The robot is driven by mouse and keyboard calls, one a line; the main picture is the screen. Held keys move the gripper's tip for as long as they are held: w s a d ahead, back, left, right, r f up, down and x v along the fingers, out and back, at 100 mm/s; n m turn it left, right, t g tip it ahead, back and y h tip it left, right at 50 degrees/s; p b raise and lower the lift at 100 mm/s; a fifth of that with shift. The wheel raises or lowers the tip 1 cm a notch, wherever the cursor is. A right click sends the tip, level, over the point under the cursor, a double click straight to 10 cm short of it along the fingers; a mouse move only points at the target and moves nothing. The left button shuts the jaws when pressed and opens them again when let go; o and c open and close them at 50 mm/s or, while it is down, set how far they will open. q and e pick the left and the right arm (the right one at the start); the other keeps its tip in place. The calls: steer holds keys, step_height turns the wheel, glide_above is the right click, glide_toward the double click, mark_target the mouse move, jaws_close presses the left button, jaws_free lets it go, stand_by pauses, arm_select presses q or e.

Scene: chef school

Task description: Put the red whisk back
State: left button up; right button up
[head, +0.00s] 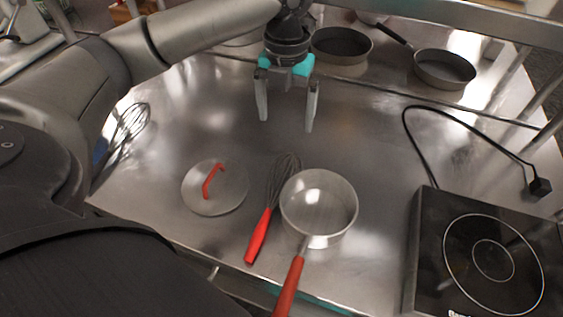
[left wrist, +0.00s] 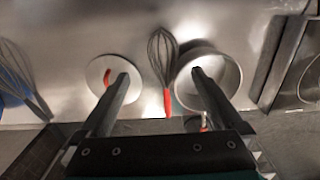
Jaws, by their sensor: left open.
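The red whisk (head: 258,235) lies on the steel counter in the head view, its wire end pointing away and its red handle toward the front edge. It lies between a round lid with a red handle (head: 229,193) and a saucepan with a red handle (head: 343,212). My left gripper (head: 287,127) is open and empty, above the counter beyond the whisk. In the left wrist view the whisk (left wrist: 166,62) shows between the two fingers (left wrist: 165,85), below them and apart from them. My right gripper is not in view.
A black induction hob (head: 432,240) stands at the right, its cable on the counter. Two dark pans (head: 440,83) sit at the back. Another whisk (head: 127,122) with a blue handle lies at the left, partly behind my arm. The counter's middle is clear.

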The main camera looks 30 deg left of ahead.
mark_target(287, 159)
arm_select(q)
step_height(287, 159, down, 10)
steer(key=shift+r+b, duration=0.2)
steer(key=shift+b, duration=0.6)
steer(key=f, duration=0.3)
steer(key=f+b, duration=0.1)
steer(key=f, duration=0.1)
steer(key=shift+d+f, duration=0.1)
steer(key=shift+d, duration=0.2)
steer(key=c, duration=1.5)
step_height(287, 159, up, 10)
steer(key=shift+f+p, duration=0.25)
steer(key=shift+p, duration=0.7)
steer(key=shift+r, duration=0.35)
